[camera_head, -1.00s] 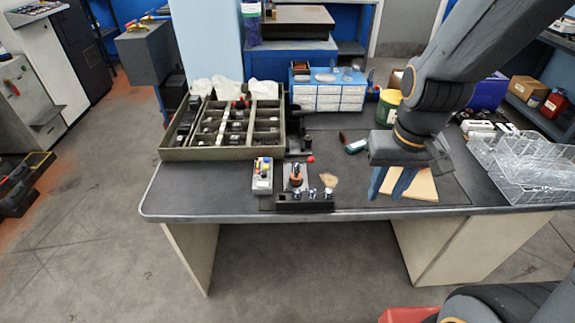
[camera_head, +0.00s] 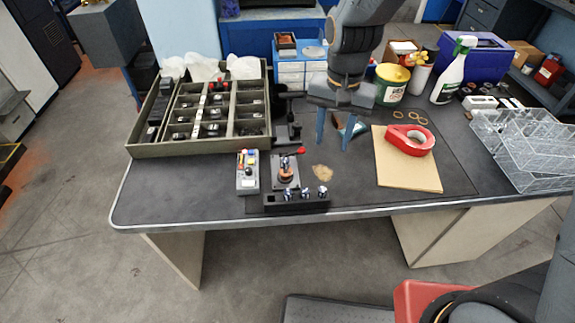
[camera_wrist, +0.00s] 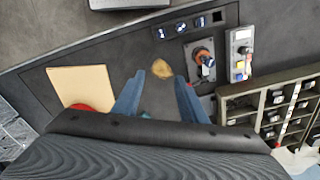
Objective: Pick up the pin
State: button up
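My gripper (camera_head: 333,147) is open and empty, pointing down above the dark bench mat. In the wrist view its blue fingers (camera_wrist: 159,80) stand apart, with a tan patch (camera_wrist: 162,68) showing beyond the tips. Several small shiny pin-like pieces stand in a black block (camera_head: 296,206) at the bench's front edge; the block also shows in the wrist view (camera_wrist: 210,33). Behind it is a small fixture (camera_head: 286,173) with a copper-coloured part and a dark top. Which piece is the pin, I cannot tell. My gripper is behind and right of the block, touching nothing.
A grey button box (camera_head: 248,184) is left of the fixture. A divided tray (camera_head: 200,150) stands behind-left. A board (camera_head: 410,180) with red tape (camera_head: 409,140) lies right, near wire baskets (camera_head: 525,150). Free mat lies between block and board.

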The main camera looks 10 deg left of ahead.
jog(key=m, duration=0.1)
send_over(286, 160)
notch_tip(286, 160, down, 4)
jog(key=shift+r, duration=0.15)
jog(key=shift+a+f, duration=0.1)
jog(key=shift+f, duration=0.2)
jog(key=shift+f+p, duration=1.05)
jog(key=shift+f, duration=2.45)
jog(key=shift+c, duration=0.2)
grip_shut()
